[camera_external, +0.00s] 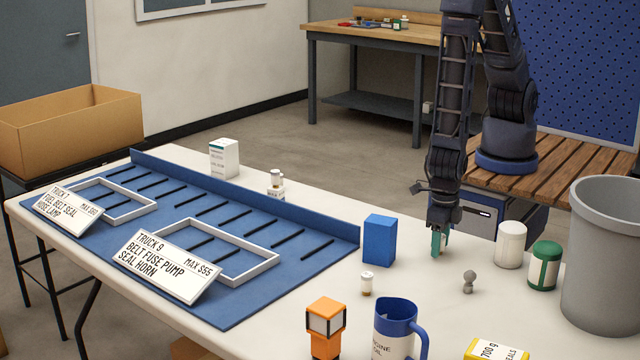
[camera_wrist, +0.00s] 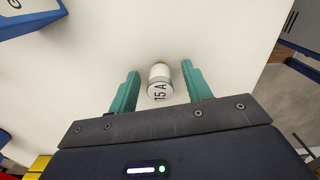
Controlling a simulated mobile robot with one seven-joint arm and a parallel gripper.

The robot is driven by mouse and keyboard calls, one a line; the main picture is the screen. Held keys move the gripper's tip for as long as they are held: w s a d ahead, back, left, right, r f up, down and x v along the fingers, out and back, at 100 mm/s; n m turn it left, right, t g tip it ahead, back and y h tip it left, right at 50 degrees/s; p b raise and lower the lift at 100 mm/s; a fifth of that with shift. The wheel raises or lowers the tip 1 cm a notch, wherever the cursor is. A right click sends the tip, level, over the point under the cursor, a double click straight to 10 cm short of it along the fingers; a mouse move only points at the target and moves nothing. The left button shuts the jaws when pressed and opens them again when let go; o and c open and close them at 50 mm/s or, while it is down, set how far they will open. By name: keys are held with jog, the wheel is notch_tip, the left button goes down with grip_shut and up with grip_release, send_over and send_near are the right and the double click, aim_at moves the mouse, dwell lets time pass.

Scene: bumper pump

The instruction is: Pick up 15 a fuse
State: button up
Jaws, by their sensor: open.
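The 15 A fuse (camera_wrist: 160,76) shows in the wrist view as a short white cylinder with a tan band at its far end and "15 A" on the end facing me. It lies between the two green fingers of my open gripper (camera_wrist: 159,88), with a visible gap on each side. In the external view my gripper (camera_external: 440,244) points straight down, low over the white table (camera_external: 420,284), just right of the blue box. I cannot make out the fuse there; the fingers appear to hide it. How far the fingertips are above the table is unclear.
A blue box (camera_external: 379,240), a small white cylinder (camera_external: 367,284), a grey knobbed piece (camera_external: 469,282) and a blue mug (camera_external: 394,324) stand nearby. White (camera_external: 510,245) and green (camera_external: 544,266) canisters and a grey bin (camera_external: 605,270) are to the right. A blue tray (camera_external: 235,295) lies left.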

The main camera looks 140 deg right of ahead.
jog(key=shift+f, duration=0.15)
jog(key=c, duration=1.1)
jog(key=shift+o, duration=0.2)
